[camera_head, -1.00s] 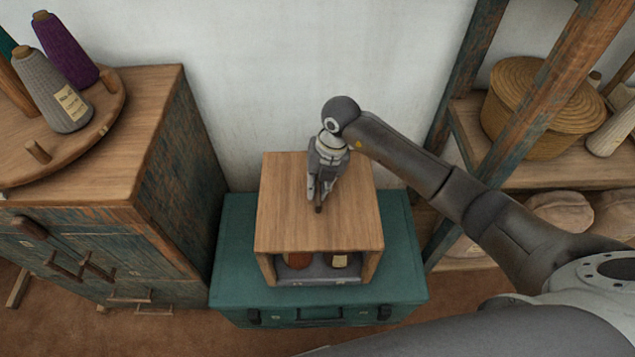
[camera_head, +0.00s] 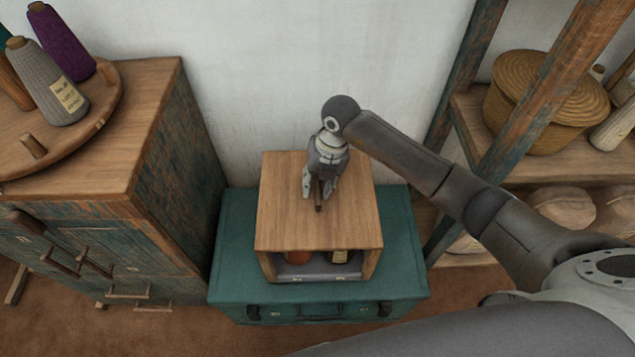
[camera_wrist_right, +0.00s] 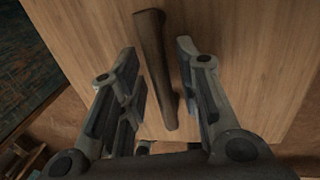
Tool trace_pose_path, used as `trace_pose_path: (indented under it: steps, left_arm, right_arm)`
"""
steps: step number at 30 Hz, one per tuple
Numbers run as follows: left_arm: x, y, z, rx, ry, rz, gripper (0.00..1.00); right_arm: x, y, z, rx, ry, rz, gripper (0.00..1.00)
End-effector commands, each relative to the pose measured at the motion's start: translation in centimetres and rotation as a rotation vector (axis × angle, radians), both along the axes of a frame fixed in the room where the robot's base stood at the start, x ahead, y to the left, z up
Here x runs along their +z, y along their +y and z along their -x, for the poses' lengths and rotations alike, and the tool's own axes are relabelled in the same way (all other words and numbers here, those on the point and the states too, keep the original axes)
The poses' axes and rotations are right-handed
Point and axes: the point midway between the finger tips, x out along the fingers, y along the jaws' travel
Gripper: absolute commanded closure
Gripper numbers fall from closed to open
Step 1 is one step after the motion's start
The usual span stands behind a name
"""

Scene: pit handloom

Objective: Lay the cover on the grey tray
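The cover (camera_head: 285,215) is a light wooden box shape with an open front and a dark bar handle (camera_head: 318,203) on top. It stands upright over the grey tray (camera_head: 318,273), whose front part shows through the opening. I cannot tell exactly how its lower edges meet the tray. My right gripper (camera_head: 319,190) is over the middle of the cover. In the right wrist view its fingers (camera_wrist_right: 158,58) are spread on both sides of the handle (camera_wrist_right: 155,70), with gaps to it. My left gripper is not in view.
The tray is on a teal chest (camera_head: 235,245). A reddish thing (camera_head: 298,257) and a labelled one (camera_head: 339,256) show inside the cover. A cabinet (camera_head: 165,160) with yarn cones stands left. A shelf rack with a basket (camera_head: 545,100) stands right, behind my arm.

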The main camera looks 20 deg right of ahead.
Motion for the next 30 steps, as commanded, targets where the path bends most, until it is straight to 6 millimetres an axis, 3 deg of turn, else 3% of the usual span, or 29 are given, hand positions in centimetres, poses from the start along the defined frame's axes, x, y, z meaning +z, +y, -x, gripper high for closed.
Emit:
trace_pose_path:
  steps: [9,13,24,30]
  left_arm:
    - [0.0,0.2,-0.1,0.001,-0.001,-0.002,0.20]
    - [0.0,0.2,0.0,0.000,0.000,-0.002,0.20]
    - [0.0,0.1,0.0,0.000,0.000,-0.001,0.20]
    - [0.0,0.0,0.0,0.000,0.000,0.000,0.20]
  right_arm:
    - [-0.1,0.0,0.1,0.000,0.002,0.001,0.62]
    - [0.9,-0.3,0.0,0.000,0.000,0.002,0.62]
    - [8.3,-1.7,0.4,0.000,-0.004,0.002,0.62]
    - [11.0,-2.1,0.6,0.001,-0.001,0.000,0.62]
